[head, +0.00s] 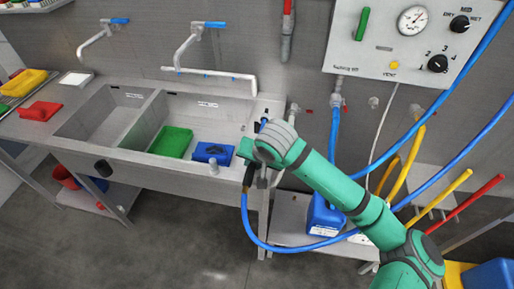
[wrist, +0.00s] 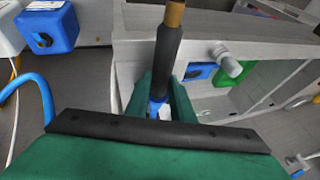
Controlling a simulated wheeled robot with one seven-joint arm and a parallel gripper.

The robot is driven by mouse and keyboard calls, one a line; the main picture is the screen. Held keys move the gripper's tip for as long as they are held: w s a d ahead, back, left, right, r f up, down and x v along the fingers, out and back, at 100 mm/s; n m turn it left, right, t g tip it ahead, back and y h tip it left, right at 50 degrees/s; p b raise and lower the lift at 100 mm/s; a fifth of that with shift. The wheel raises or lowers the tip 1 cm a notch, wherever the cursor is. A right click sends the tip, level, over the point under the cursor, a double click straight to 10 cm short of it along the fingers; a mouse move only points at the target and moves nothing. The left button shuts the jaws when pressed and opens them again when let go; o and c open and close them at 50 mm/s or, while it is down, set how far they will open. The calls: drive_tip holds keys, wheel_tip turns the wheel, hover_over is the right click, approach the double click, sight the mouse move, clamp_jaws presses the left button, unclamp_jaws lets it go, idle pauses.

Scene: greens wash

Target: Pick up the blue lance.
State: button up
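The blue lance (wrist: 169,55) stands between my gripper's fingers in the wrist view. It shows a dark sleeve, a brass-coloured end and a blue part low between the fingers. My gripper (wrist: 160,100) has its green fingers close on both sides of the lance, with no clear gap visible. In the head view my gripper (head: 254,150) is at the right end of the sink, beside the lance's blue and black top (head: 264,124). My wrist hides most of the lance there.
A blue hose (head: 262,243) loops below my arm. A blue canister (head: 322,215) stands on a low shelf at right. A control panel (head: 400,40) hangs above.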

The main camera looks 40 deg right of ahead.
drive_tip(key=shift+d+r, duration=0.1)
drive_tip(key=shift+r, duration=0.05)
drive_tip(key=shift+r, duration=0.85)
drive_tip(key=s+f+v, duration=0.1)
drive_tip(key=s+v, duration=0.1)
drive_tip(key=v, duration=0.8)
drive_tip(key=s+d+f+v, duration=0.1)
drive_tip(key=s+v, duration=0.1)
drive_tip(key=v, duration=0.8)
drive_tip(key=shift+s+r, duration=0.25)
drive_tip(key=shift+s, duration=0.2)
drive_tip(key=shift+o, duration=0.7)
drive_tip(key=shift+w, duration=0.1)
drive_tip(key=shift+c, duration=0.5)
